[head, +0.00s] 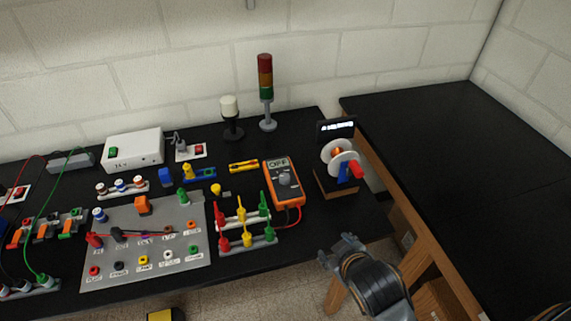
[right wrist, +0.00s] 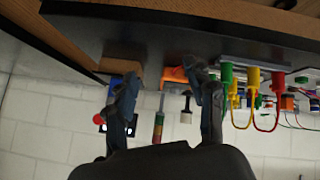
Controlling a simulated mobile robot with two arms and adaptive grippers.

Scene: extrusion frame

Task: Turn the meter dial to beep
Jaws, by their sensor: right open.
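The orange meter (head: 271,177) lies on the black bench top in the head view, with OFF on its display. Its round grey dial (head: 286,180) sits below the display; the pointer is too small to read. My right gripper (head: 338,249) is open and empty, in front of the bench's front edge, below and to the right of the meter. In the right wrist view, which looks upside down, the open fingers (right wrist: 165,76) frame a bit of the orange meter (right wrist: 173,75) beyond the bench edge; its dial is hidden there. My left gripper is not in view.
A reel stand (head: 322,182) with a red handle is right of the meter. Racks with red, yellow and green plugs (head: 246,238) stand close on its left. A yellow tool (head: 243,166) and a signal tower (head: 265,85) are behind. The right-hand bench (head: 460,160) is mostly clear.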

